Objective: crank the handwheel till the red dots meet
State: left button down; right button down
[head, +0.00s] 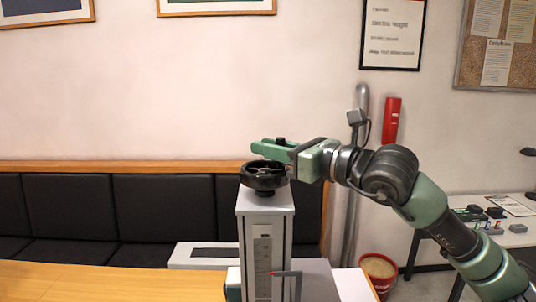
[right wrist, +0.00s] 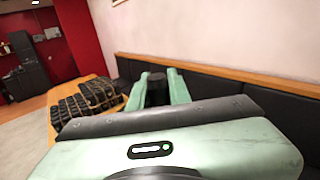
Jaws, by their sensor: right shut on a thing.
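The black handwheel (head: 263,181) lies flat on top of the laser marker's grey column (head: 264,240). My right gripper (head: 267,150) reaches in from the right above the wheel and is shut on its upright dark crank handle (head: 281,141). In the right wrist view the dark handle (right wrist: 156,91) stands between the two green fingers of the right gripper (right wrist: 158,82). The fingers hide part of the handle and the wheel's far side. The red dots do not show in either view. My left gripper is not in view.
Black bench seats (head: 70,210) line the wall. A red bin (head: 378,272) and side table (head: 512,238) stand right.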

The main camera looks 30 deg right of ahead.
jog(key=shift+s+f+m+h, duration=0.1)
jog(key=shift+m+h, duration=0.5)
jog(key=shift+h, duration=0.3)
jog(key=c, duration=1.3)
grip_release()
jog(key=shift+a, duration=0.1)
